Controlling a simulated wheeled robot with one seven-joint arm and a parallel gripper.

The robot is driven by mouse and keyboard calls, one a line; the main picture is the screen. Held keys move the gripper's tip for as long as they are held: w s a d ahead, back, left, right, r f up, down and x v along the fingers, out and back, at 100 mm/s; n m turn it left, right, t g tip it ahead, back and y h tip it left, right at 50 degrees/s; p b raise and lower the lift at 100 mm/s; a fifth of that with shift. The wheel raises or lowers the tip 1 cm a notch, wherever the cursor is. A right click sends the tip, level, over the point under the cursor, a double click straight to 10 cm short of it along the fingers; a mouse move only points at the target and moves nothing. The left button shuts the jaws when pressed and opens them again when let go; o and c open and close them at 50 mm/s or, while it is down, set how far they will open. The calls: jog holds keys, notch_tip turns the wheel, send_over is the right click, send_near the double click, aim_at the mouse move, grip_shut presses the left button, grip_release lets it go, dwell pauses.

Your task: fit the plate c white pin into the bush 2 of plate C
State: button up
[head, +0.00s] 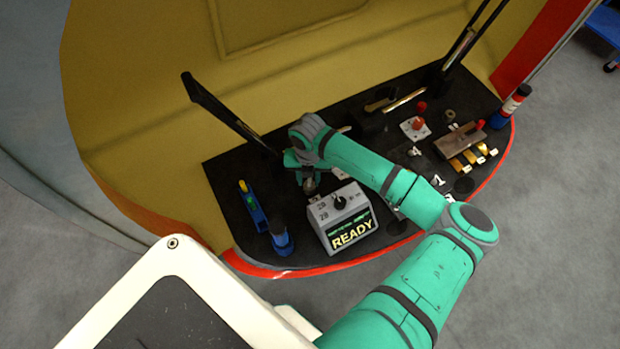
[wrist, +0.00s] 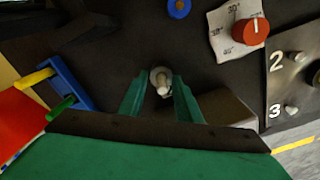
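My gripper (wrist: 160,88) is open. Its two green fingers stand on either side of a pale pin (wrist: 160,82), with a gap on each side. The pin stands upright in a light ring or seat on the dark table; whether it is the plate c white pin I cannot tell. In the head view my gripper (head: 309,180) is over the table behind the READY box, and the pin is mostly hidden. A dark plate (wrist: 281,82) marked 2 and 3, with light round pegs or bushes, lies at the right of the wrist view. No letter shows on it.
The READY box (head: 345,217) stands just in front of my gripper. A blue fixture with a yellow part (head: 251,207) and a blue cylinder (head: 281,240) stand left. A red dial (wrist: 251,32) is on a pale card. A dark post (head: 228,116) leans behind.

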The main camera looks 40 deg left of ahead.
jog(key=shift+r, duration=0.1)
notch_tip(320, 180, up, 12)
jog(key=shift+w, duration=0.15)
dwell(0.4)
jog(key=shift+d, duration=0.2)
jog(key=shift+a, duration=0.15)
